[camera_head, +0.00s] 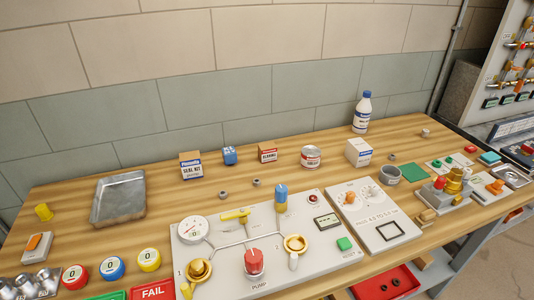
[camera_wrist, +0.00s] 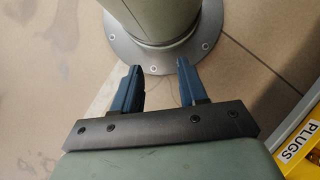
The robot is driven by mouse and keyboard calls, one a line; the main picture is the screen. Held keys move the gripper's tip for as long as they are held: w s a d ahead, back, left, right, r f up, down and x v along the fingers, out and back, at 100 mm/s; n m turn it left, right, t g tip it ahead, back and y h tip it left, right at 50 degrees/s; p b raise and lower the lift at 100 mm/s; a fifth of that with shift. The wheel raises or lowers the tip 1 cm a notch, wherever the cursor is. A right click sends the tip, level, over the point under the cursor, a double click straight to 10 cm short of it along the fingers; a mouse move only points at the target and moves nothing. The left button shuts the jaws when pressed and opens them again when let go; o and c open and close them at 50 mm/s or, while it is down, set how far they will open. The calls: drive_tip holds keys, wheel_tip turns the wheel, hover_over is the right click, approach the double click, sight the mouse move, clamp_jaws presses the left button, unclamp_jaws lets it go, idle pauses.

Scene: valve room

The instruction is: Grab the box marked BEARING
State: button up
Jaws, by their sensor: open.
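The box marked BEARING (camera_head: 268,152) is a small brown carton with a red label band, standing on the wooden bench toward the back, in the head view. The small print is hard to read. The box is not in the wrist view.
A SEAL KIT box (camera_head: 190,166) and a metal tray (camera_head: 119,197) stand farther left on the bench. A white box (camera_head: 358,152) and a bottle (camera_head: 362,112) are at the right. A valve panel (camera_head: 220,252) lies in front. Two nuts lie near the box.

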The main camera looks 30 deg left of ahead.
drive_tip(key=shift+o, duration=0.2)
drive_tip(key=o, duration=0.6)
drive_tip(key=shift+w, duration=0.1)
